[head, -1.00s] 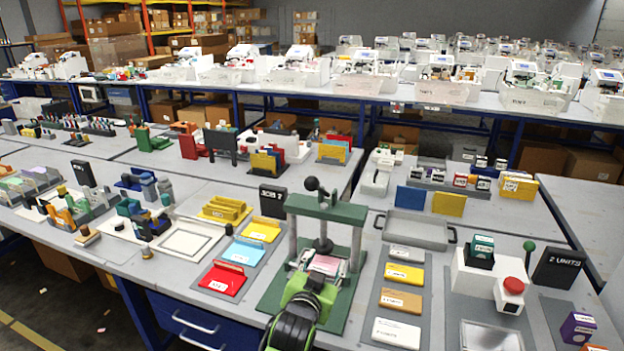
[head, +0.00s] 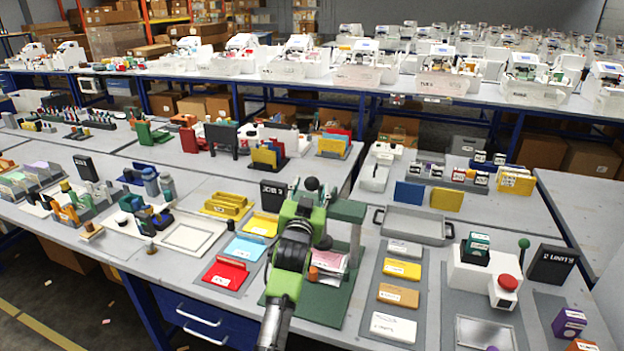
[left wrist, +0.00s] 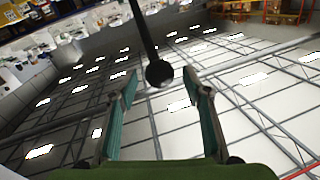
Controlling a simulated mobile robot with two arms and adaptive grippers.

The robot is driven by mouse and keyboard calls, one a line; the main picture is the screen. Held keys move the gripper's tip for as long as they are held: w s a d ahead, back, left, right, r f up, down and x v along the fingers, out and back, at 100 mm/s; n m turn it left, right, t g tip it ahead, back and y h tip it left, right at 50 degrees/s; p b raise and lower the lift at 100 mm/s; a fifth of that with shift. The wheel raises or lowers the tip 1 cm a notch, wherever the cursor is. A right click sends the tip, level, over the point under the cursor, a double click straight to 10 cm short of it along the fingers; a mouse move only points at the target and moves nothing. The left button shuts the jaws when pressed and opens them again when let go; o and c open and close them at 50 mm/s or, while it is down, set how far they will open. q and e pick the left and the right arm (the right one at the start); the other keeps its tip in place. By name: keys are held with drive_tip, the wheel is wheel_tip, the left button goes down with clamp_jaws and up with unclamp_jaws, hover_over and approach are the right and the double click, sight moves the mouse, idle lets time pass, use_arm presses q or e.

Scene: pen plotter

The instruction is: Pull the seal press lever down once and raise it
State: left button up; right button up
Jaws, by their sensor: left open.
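The seal press has a dark green top beam (head: 349,211), grey posts and a green base (head: 325,303), partly hidden behind my left arm. Its lever ends in a black ball knob (head: 311,184), which shows just above my left gripper (head: 308,205) in the head view. In the left wrist view the dark lever rod comes down from the top and its knob (left wrist: 159,73) sits between the two spread fingers, with gaps on both sides. My left gripper is open and holds nothing. Pink paper (head: 328,259) lies in the press. My right gripper is out of view.
Red (head: 226,274), blue and yellow pads lie left of the press. A white unit with a red button (head: 508,282) is farther right.

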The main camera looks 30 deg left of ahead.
use_arm(q)
drive_tip(key=shift+x, duration=1.35)
clamp_jaws()
drive_tip(key=s+d+f+t+b, duration=0.1)
drive_tip(key=s+f+b, duration=0.3)
drive_tip(key=f+b, duration=0.8)
drive_tip(key=shift+f+y+b, duration=0.3)
drive_tip(key=shift+f+b, duration=0.05)
drive_tip(key=shift+f, duration=1.45)
drive_tip(key=shift+s, duration=0.1)
